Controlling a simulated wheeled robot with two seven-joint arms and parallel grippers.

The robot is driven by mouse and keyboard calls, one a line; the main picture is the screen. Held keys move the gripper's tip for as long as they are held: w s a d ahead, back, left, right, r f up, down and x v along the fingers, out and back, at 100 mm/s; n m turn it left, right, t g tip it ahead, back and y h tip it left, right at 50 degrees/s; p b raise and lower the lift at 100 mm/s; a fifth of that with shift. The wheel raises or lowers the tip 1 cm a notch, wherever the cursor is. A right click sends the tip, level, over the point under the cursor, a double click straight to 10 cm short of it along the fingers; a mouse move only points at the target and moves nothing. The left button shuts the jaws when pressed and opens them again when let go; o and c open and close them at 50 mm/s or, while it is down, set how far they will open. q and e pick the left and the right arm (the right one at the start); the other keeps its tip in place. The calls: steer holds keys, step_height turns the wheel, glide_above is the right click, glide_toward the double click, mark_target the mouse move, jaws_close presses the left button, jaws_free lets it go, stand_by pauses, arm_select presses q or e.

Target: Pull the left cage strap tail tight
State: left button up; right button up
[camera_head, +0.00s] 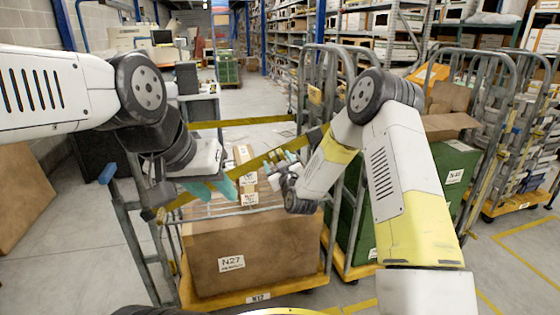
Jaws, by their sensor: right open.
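A yellow strap (253,163) runs diagonally across the upper front of the left cage trolley (150,235), rising to the right. Its tail cannot be clearly told apart from the rest. My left gripper (212,188), with teal fingertips, is over the left cage, at the lower left part of the strap. Whether it grips the strap or only overlaps it cannot be told. My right gripper (280,163) is open beside the strap's middle, close to the right of my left gripper. Its fingers are partly hidden by its own body.
A large cardboard box labelled N27 (255,252) fills the left cage, with smaller boxes (246,180) behind. A second cage with a green crate (455,185) stands close on the right. Another yellow strap (245,121) crosses farther back. Clear floor (80,255) lies at the left.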

steer(key=v, duration=0.7)
steer(key=shift+s+r, duration=0.1)
steer(key=s+d+r+m+g+h, duration=0.1)
steer(key=s+d+r+g, duration=0.25)
steer(key=d+r, duration=0.2)
steer(key=s+d+r+m+g+h, duration=0.1)
steer(key=s+d+r+m+g, duration=0.1)
steer(key=s+d+r, duration=0.4)
steer(key=s+d+r+m+g, duration=0.2)
steer(key=s+d, duration=0.1)
steer(key=s, duration=1)
steer(key=s+d+r+m+g+h, duration=0.1)
steer(key=s+d+r+m+g, duration=0.1)
steer(key=s, duration=1)
steer(key=shift+s+d+g, duration=0.4)
steer(key=shift+d+g, duration=0.05)
steer(key=shift+g, duration=0.3)
